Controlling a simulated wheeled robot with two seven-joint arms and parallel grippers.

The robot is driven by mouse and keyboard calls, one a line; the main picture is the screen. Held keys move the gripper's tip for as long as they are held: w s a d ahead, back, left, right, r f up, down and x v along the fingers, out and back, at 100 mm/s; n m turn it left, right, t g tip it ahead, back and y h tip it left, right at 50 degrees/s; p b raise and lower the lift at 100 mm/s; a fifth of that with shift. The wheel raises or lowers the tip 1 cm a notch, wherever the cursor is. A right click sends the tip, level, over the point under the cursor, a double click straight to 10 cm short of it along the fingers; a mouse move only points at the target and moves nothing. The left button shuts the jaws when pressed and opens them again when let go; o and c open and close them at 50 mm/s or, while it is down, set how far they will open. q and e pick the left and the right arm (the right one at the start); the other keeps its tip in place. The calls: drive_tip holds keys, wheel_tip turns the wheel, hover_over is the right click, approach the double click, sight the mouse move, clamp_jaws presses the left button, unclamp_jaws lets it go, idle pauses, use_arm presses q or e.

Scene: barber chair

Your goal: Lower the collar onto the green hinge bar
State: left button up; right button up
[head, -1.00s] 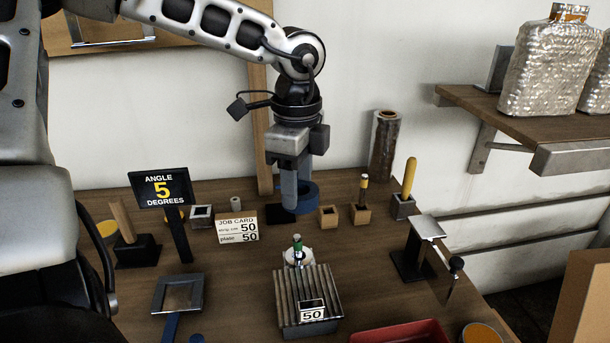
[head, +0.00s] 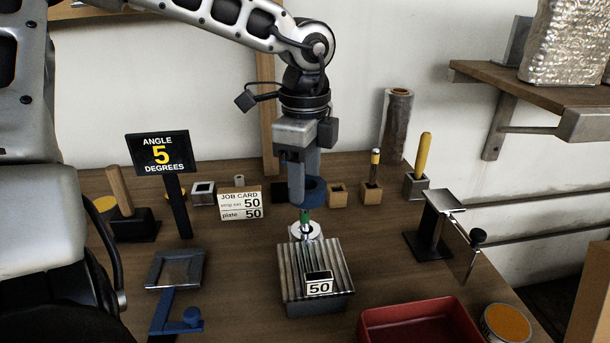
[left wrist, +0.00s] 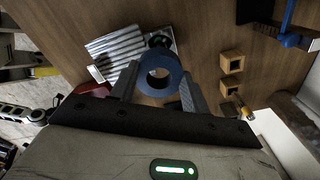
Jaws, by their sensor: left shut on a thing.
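The blue ring-shaped collar (head: 314,192) is held in my left gripper (head: 303,184), which is shut on it with the fingers pointing down. The left wrist view shows the collar (left wrist: 176,73) between the two fingers (left wrist: 160,84), its round hole open to the camera. The green hinge bar (head: 304,219) stands upright on a pale round base (head: 305,232) behind the ribbed grey block. My right gripper is out of view.
The ribbed block (head: 315,265) stands in front of the bar. A job card (head: 240,205) and an angle sign (head: 161,155) are to the left. Small wooden blocks (head: 337,195) stand behind right. A red tray (head: 420,325) is at front right.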

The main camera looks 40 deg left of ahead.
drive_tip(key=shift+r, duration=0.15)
use_arm(q)
drive_tip(key=shift+f, duration=0.1)
idle(0.5)
drive_tip(key=shift+b, duration=0.4)
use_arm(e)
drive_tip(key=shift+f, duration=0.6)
use_arm(q)
drive_tip(key=shift+b, duration=0.5)
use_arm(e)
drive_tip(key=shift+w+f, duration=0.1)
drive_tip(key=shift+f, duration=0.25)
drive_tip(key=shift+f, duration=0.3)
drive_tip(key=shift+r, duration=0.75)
use_arm(q)
drive_tip(key=shift+f+b, duration=0.8)
drive_tip(key=shift+b, duration=0.3)
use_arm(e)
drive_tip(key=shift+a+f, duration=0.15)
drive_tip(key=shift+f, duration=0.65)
